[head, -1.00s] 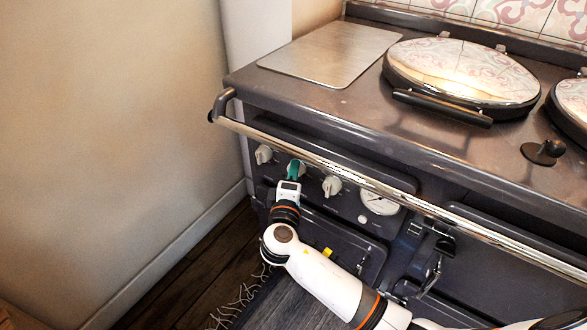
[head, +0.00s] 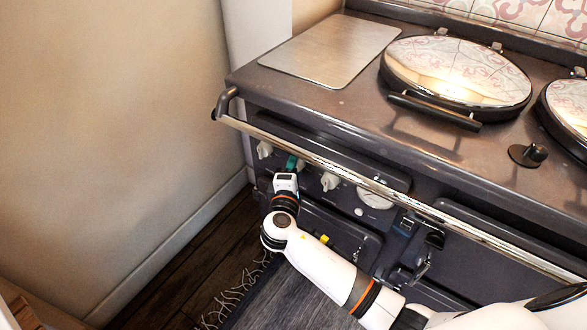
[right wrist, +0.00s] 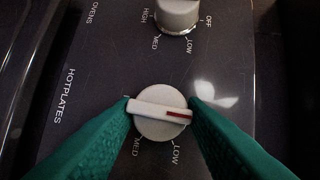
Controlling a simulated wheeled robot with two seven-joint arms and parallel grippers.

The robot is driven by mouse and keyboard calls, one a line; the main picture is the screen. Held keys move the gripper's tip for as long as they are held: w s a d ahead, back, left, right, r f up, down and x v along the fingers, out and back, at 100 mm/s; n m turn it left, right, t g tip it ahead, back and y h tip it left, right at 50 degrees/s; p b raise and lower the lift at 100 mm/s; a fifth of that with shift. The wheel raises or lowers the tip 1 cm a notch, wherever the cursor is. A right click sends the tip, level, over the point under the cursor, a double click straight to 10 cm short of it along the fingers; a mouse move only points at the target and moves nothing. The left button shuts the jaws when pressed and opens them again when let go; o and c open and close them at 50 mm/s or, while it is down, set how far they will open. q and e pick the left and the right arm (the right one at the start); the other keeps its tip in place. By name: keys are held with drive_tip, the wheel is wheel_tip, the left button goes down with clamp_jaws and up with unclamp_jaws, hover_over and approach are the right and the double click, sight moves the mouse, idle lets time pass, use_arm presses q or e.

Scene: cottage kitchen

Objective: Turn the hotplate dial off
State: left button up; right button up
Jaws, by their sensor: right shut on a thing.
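The hotplate dial (right wrist: 150,122) is a pale round knob with a raised bar and a red mark at one end. The red mark points right and slightly down in the right wrist view. MED and LOW are printed below the dial; no OFF label shows beside it. My right gripper (right wrist: 160,107) has green fingers shut on the bar's two ends. In the head view my right gripper (head: 293,164) is at the middle dial on the stove front, which it mostly hides. My left gripper is not in view.
Another dial (right wrist: 178,14) with OFF, LOW, MED and HIGH labels sits above it in the right wrist view. The head view shows a left dial (head: 264,149), a right dial (head: 330,181) and a gauge (head: 374,197). A long chrome rail (head: 400,200) runs just above the gripper.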

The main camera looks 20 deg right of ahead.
drive_tip(key=shift+w+r, duration=0.1)
drive_tip(key=shift+r, duration=0.15)
drive_tip(key=o, duration=0.8)
drive_tip(key=shift+o, duration=0.6)
drive_tip(key=shift+f, duration=0.15)
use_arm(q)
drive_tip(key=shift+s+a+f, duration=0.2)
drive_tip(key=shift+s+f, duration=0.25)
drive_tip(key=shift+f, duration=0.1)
use_arm(e)
drive_tip(key=v, duration=1.2)
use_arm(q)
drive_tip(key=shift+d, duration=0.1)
use_arm(e)
drive_tip(key=shift+a, duration=0.1)
